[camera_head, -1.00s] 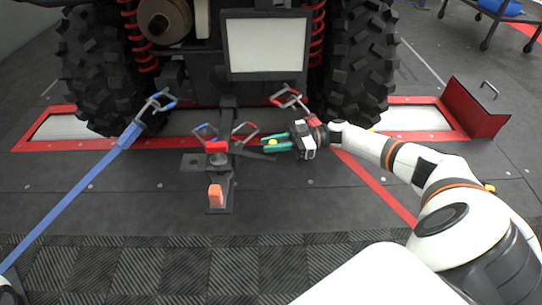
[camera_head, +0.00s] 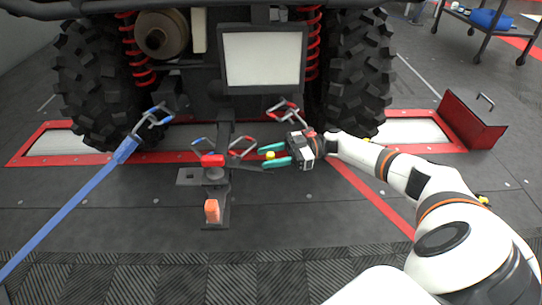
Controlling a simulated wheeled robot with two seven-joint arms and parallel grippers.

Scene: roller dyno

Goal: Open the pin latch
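A black post assembly with a red cap (camera_head: 212,160) stands on the floor plate behind the vehicle. A dark flat bar (camera_head: 246,162) reaches right from it toward my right gripper. An orange-red block (camera_head: 212,211) sits low at the front of the assembly. My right gripper (camera_head: 262,158) has teal fingers that are apart. A small yellow knob (camera_head: 270,155) shows between them; whether they touch it is unclear. Which part is the latch pin is too small to tell. My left gripper is out of view.
The vehicle's two knobbly tyres (camera_head: 88,85) stand behind. A blue strap (camera_head: 70,200) with a hook runs down the left. Red-handled hooks (camera_head: 284,110) hang near the right tyre. A red box-like ramp (camera_head: 472,122) stands at right. The front floor is clear.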

